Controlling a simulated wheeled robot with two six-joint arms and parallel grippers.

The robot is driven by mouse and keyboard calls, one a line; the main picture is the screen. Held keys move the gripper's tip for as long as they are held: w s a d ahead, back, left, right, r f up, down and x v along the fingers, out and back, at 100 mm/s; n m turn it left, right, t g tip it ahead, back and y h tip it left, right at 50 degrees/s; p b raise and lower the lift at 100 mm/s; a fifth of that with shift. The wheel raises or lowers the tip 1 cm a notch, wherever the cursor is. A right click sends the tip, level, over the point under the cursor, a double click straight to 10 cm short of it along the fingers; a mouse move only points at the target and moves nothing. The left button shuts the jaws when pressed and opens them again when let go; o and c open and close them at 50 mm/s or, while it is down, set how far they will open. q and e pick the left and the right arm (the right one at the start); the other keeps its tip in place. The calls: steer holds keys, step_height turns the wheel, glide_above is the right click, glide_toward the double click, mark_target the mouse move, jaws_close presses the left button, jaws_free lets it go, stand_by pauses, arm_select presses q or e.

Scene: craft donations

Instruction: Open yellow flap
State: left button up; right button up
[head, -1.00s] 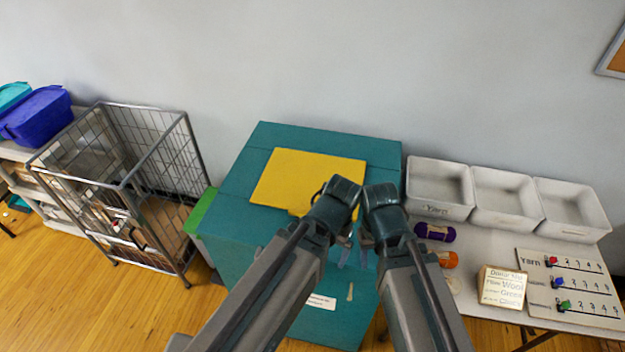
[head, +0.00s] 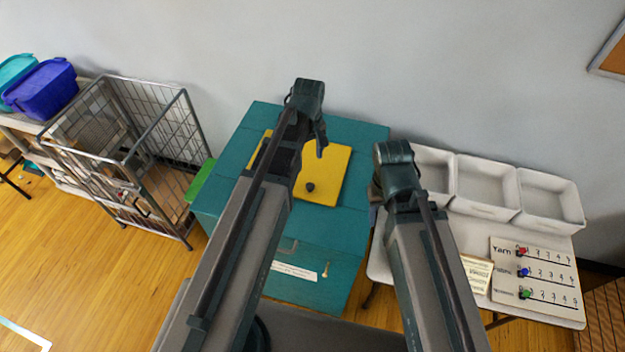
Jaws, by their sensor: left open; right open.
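The yellow flap (head: 325,178) lies flat and closed on the sloped top of a teal donation box (head: 345,225). A dark round knob (head: 310,187) sits near the flap's front edge. My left gripper (head: 318,140) is open and appears above the back part of the flap, with its arm covering the flap's left side. I cannot tell how high above the flap it is. My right gripper (head: 378,190) is open near the right edge of the box, apart from the flap. Its fingers are mostly hidden behind its wrist.
Several white bins (head: 483,185) and a yarn counting board (head: 535,275) stand on a table at the right. A wire cage cart (head: 125,150) stands left of the box, with a green panel (head: 200,182) between. Blue tubs (head: 42,88) sit at the far left.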

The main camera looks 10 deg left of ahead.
mark_target(310, 185)
arm_select(q)
step_height(310, 185, down, 14)
steer(key=b, duration=1.3)
steer(key=shift+b, duration=0.3)
steer(key=shift+r, duration=0.1)
jaws_close()
stand_by(0.5)
